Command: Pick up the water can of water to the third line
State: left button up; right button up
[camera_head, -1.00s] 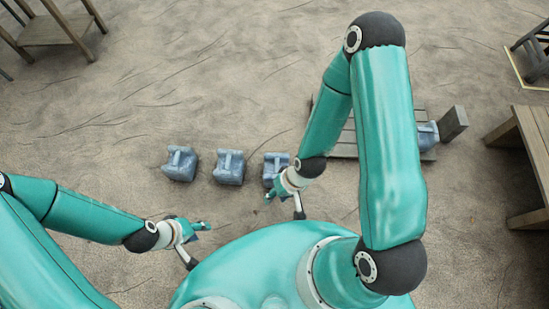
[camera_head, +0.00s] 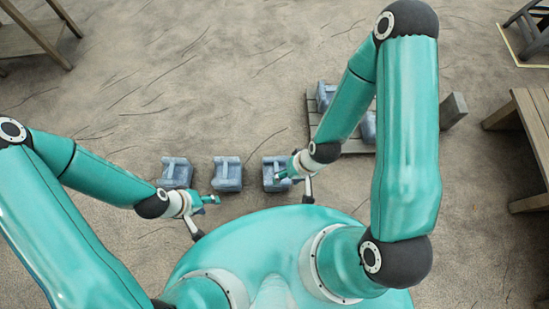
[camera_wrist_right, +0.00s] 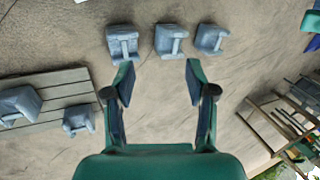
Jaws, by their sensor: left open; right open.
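Three blue-grey water cans with top handles stand in a row on the ground in the head view: the left can (camera_head: 176,173), the middle can (camera_head: 227,175) and the right can (camera_head: 274,184). My right gripper (camera_head: 296,187) is open at the right can and partly covers it; contact is unclear. In the right wrist view the open fingers (camera_wrist_right: 158,72) point at the row, with nothing seen between them. My left gripper (camera_head: 206,216) is open and empty, below the left and middle cans. Fill lines on the cans cannot be made out.
A slatted wooden pallet (camera_head: 352,147) lies to the right, partly behind my right arm. It carries more blue-grey cans (camera_head: 325,95) (camera_wrist_right: 78,120). A wooden table (camera_head: 527,125) stands at the right edge, another (camera_head: 25,38) at top left. The sandy ground behind the row is clear.

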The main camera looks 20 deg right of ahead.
jog(key=w+d+f+t+h+b, duration=0.15)
jog(key=w+f+b, duration=0.25)
jog(key=f+b, duration=0.7)
jog(key=w+f+t+h+b, duration=0.15)
jog(key=w+f+b, duration=0.25)
jog(key=f+b, duration=0.6)
jog(key=w+d+f+t+h+b, duration=0.15)
jog(key=w+f+b, duration=0.25)
jog(key=f+b, duration=0.7)
send_near(276, 169)
jog(key=shift+m+g+h, duration=0.25)
jog(key=shift+m+g, duration=0.15)
jog(key=shift+g, duration=0.05)
jog(key=x, duration=0.5)
jog(key=shift+s+d+f+b, duration=0.1)
jog(key=shift+s+f+b, duration=0.05)
jog(key=shift+f+b, duration=0.15)
jog(key=b+x, duration=0.1)
jog(key=x, duration=0.1)
jog(key=b+x, duration=0.1)
jog(key=x, duration=0.1)
jog(key=shift+w+a+b, duration=0.25)
jog(key=shift+w+b, duration=0.05)
jog(key=shift+w, duration=0.15)
jog(key=shift+w+d+f, duration=0.1)
jog(key=shift+w+f, duration=0.1)
jog(key=shift+f, duration=0.25)
grip_shut()
jog(key=shift+w+r, duration=0.2)
